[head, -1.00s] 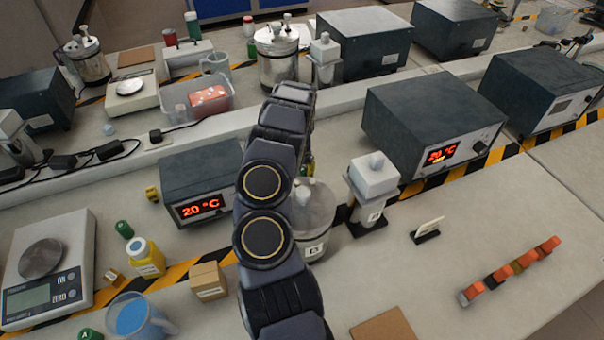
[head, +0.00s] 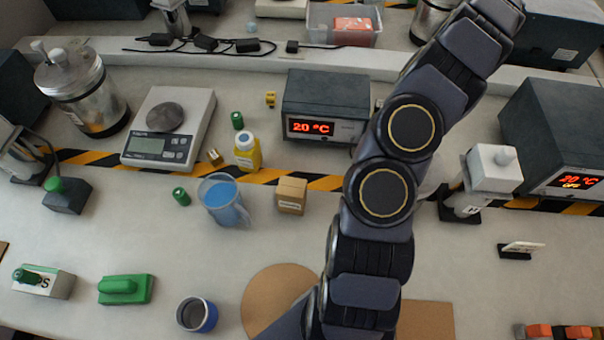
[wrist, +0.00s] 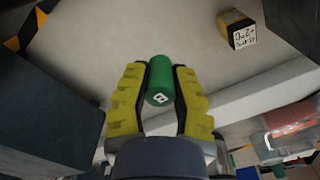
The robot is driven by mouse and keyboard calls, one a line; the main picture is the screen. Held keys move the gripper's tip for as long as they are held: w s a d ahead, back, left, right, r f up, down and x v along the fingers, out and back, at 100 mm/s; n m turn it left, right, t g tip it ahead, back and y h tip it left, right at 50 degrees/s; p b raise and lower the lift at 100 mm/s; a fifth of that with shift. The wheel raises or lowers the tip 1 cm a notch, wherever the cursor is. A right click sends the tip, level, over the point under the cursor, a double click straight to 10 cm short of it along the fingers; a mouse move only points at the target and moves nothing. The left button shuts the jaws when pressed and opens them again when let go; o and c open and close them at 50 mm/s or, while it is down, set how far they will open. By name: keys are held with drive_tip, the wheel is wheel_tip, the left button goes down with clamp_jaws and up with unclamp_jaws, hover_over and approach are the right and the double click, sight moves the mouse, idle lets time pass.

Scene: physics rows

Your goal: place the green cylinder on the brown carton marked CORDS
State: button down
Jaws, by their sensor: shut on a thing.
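My gripper (wrist: 160,72) is shut on a green cylinder (wrist: 159,82) in the wrist view, with a yellow-padded finger on each side and a white mark on its end face. The gripper is out of the head view; the arm leaves at the upper right. A brown carton (head: 291,196) stands on the bench right of the blue-filled jug in the head view. Its front label is too small to read, so I cannot confirm CORDS. A smaller brown block (head: 214,157) lies beside the scale.
Other green cylinders stand near the yellow bottle (head: 247,152) and left of the jug (head: 224,203). A heater box (head: 325,108) stands behind the carton. Bare bench lies in front of the carton. The wrist view shows a dark box (wrist: 52,105) close at left and a labelled block (wrist: 237,29).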

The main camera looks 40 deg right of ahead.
drive_tip(key=r, duration=1)
drive_tip(key=shift+w+a, duration=0.15)
drive_tip(key=shift+w, duration=0.05)
drive_tip(key=w+a+n, duration=0.4)
drive_tip(key=w+a, duration=0.2)
drive_tip(key=a, duration=0.1)
drive_tip(key=n, duration=1.3)
hover_over(292, 186)
drive_tip(key=shift+f, duration=6.6)
drive_tip(key=shift+f, duration=0.1)
drive_tip(key=c, duration=1)
unclamp_jaws()
